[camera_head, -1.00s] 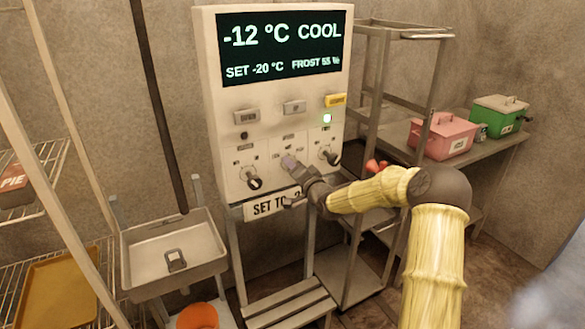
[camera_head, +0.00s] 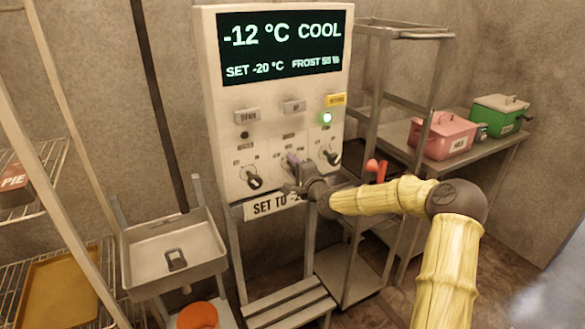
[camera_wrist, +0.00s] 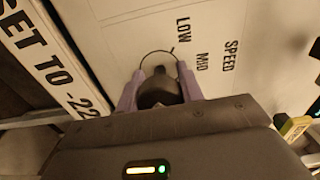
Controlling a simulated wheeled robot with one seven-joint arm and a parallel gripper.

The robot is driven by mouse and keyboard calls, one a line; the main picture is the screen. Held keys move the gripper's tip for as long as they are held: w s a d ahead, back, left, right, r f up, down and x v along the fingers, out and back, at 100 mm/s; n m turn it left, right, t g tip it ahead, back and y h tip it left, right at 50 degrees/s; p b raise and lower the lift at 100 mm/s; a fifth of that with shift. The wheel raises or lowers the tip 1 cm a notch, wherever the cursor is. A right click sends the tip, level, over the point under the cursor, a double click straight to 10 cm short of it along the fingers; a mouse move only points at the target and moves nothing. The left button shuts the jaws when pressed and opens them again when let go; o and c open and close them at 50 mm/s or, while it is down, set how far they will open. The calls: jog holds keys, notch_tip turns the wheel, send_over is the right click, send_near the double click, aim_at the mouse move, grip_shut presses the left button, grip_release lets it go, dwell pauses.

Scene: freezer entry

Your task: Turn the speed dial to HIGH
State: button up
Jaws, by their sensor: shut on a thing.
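The speed dial (camera_wrist: 160,93) is a dark round knob on the white control panel (camera_head: 210,140). In the wrist view the words SPEED, LOW and MID are printed beside it; HIGH is not visible. My gripper (camera_wrist: 160,76) has its two pale purple fingers on either side of the dial, shut on it. In the head view my gripper (camera_head: 293,164) is at the middle of the panel's lower row and hides most of this dial. I cannot tell clearly which label the dial's pointer faces.
Other dark knobs sit left (camera_head: 254,181) and right (camera_head: 332,157) of my gripper. The display (camera_head: 280,45) reads -12 °C COOL, SET -20 °C. A "SET TO" sign (camera_head: 265,206) hangs just below. A sink (camera_head: 172,250) stands left, and a shelf with pink (camera_head: 445,136) and green boxes right.

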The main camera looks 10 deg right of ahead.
jog(key=shift+f, duration=0.15)
jog(key=o, duration=1)
jog(key=shift+d, duration=0.1)
jog(key=shift+s, duration=0.1)
jog(key=shift+s, duration=0.1)
jog(key=b+v, duration=0.2)
jog(key=v, duration=1.5)
jog(key=shift+s, duration=0.1)
